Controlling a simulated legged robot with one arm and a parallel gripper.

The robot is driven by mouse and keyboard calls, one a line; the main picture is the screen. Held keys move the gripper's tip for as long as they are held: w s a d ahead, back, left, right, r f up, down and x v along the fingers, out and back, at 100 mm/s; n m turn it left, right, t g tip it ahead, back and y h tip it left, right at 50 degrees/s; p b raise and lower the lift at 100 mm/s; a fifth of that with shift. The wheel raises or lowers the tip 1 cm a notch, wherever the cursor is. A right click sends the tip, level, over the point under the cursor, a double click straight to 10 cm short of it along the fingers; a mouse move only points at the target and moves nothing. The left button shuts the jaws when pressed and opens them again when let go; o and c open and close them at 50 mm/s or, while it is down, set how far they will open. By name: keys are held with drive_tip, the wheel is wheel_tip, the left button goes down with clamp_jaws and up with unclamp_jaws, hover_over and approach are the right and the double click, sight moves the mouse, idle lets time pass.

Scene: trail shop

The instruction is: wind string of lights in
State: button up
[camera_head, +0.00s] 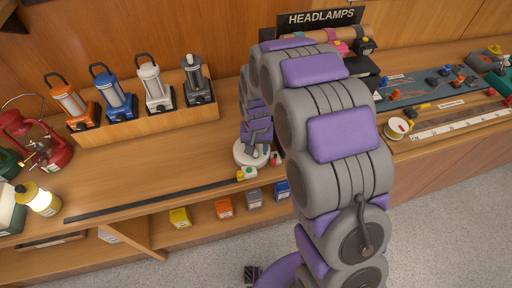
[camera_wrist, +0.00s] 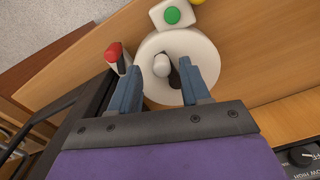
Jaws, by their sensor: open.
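A round white reel (camera_head: 241,156), which looks like the string-of-lights winder, sits at the counter's front edge. The wrist view shows its white disc (camera_wrist: 187,42) with a dark crank arm (camera_wrist: 174,80) and a pale knob (camera_wrist: 161,65). A white block with a green button (camera_wrist: 172,15) adjoins the disc. My gripper (camera_wrist: 161,58) is open over the reel, one blue finger on each side of the knob. Whether the fingers touch it, I cannot tell. In the head view my arm partly hides the reel. I cannot make out the string itself.
A red-and-white item (camera_wrist: 118,56) lies close beside my left finger. A wooden rack (camera_head: 150,122) of several lanterns stands behind left. A long dark strip (camera_head: 150,202) runs along the counter front. My arm crosses the middle. A headlamp display (camera_head: 318,18) stands behind.

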drive_tip(key=shift+r+p, duration=1)
drive_tip(key=shift+r, duration=2.1)
drive_tip(key=shift+s+d+r, duration=0.15)
drive_tip(key=shift+s+r, duration=0.1)
drive_tip(key=shift+r, duration=0.05)
drive_tip(key=s+d+r+b, duration=0.1)
drive_tip(key=s+d+r, duration=0.4)
drive_tip(key=s, duration=0.2)
drive_tip(key=s+d+r, duration=0.4)
drive_tip(key=s, duration=0.3)
drive_tip(key=s+d+r+g, duration=0.1)
drive_tip(key=s+d, duration=0.1)
drive_tip(key=s, duration=0.7)
drive_tip(key=s+d+r+b, duration=0.1)
drive_tip(key=s+d, duration=0.1)
drive_tip(key=s, duration=0.7)
drive_tip(key=shift+d+r+g, duration=0.3)
drive_tip(key=shift+g, duration=0.1)
